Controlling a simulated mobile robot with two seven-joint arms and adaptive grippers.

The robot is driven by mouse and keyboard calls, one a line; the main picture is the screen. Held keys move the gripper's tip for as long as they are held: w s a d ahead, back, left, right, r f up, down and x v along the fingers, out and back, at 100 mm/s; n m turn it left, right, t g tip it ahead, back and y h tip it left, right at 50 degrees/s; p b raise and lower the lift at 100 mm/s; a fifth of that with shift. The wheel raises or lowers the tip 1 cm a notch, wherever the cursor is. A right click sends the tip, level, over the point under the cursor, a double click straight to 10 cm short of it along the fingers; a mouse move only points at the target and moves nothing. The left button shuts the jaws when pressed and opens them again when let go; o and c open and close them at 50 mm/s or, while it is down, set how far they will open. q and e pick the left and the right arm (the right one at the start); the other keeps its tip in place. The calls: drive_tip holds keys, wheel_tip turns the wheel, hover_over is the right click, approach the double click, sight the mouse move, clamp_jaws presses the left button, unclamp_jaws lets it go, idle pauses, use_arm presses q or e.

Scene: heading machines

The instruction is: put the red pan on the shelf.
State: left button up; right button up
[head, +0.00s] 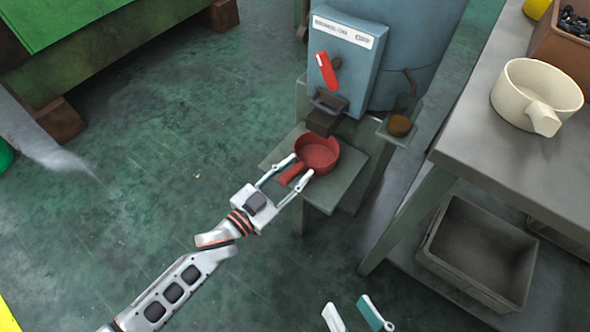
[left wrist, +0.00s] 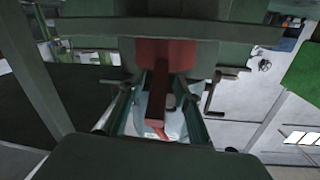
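The red pan (head: 318,154) sits on a small grey-green platform (head: 346,189) at the front of the blue machine, its handle pointing down-left. My left gripper (head: 299,167) is open, with one finger on each side of the handle. In the left wrist view, the pan (left wrist: 165,55) and its handle (left wrist: 158,95) show between the spread fingers of the left gripper (left wrist: 158,108); gaps show on both sides of the handle. My right gripper (head: 355,314) is open and empty at the bottom edge. A grey bench (head: 470,150) at right has a low shelf (head: 400,275) beneath it.
A cream pan (head: 535,95) stands on the bench top, near a brown box (head: 560,50) of dark parts. A grey crate (head: 480,250) fills much of the low shelf. A small side ledge holds a brown round object (head: 400,125).

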use_arm(q)
drive_tip(key=p+v, duration=0.2)
drive_tip(key=v, duration=1)
drive_tip(key=shift+p, duration=0.3)
use_arm(e)
drive_tip(key=shift+w+d+r+n+h, duration=0.1)
drive_tip(key=shift+w+d+n, duration=0.1)
drive_tip(key=shift+d+n, duration=0.4)
drive_tip(key=shift+w+d+r+n+h, duration=0.1)
drive_tip(key=shift+w+d+r+n, duration=0.05)
drive_tip(key=shift+d+n, duration=0.35)
drive_tip(key=shift+w+d+r+n+h, duration=0.1)
drive_tip(key=shift+w+d+n, duration=0.1)
drive_tip(key=shift+d+n, duration=0.4)
use_arm(q)
drive_tip(key=shift+r, duration=0.15)
